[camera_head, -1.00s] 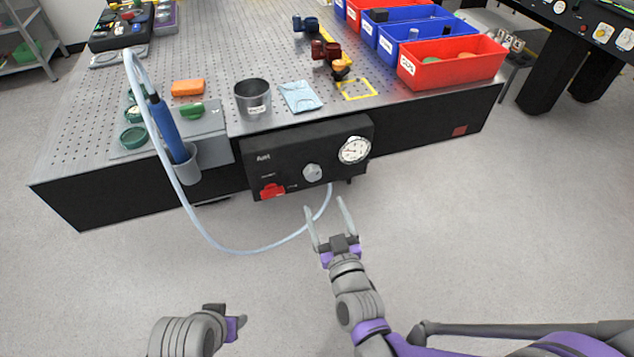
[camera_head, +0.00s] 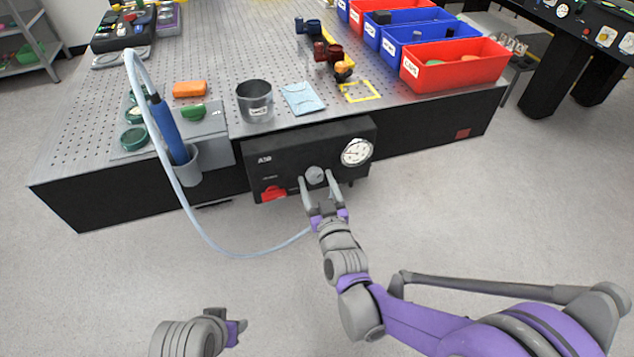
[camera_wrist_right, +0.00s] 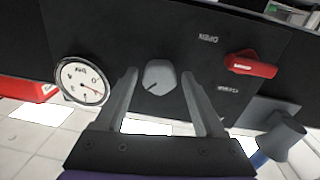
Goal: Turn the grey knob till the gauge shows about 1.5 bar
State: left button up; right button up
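The grey knob (camera_head: 315,175) is on the front of a black control box (camera_head: 290,155) under the table's front edge. My right gripper (camera_head: 318,178) is at the knob, with one finger on either side. In the right wrist view the knob (camera_wrist_right: 159,77) shows between the open fingers (camera_wrist_right: 160,88), with gaps on both sides; contact cannot be made out. The round white gauge (camera_head: 357,152) is right of the knob; in the wrist view the gauge (camera_wrist_right: 82,80) appears upside down, its reading too small to tell. My left gripper (camera_head: 238,330) is low, away from the box; its fingers are unclear.
A red lever (camera_head: 273,193) is on the box, left of the knob. A pale hose (camera_head: 213,240) loops below the box to a blue tool (camera_head: 168,128) in a holder. A metal cup (camera_head: 255,100) and red bin (camera_head: 455,65) stand on the table above.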

grip_shut()
jog(key=shift+m, duration=1.8)
jog(key=shift+o, duration=1.3)
grip_release()
jog(key=v, duration=1.1)
jog(key=shift+p, duration=0.4)
jog(key=shift+w, duration=0.1)
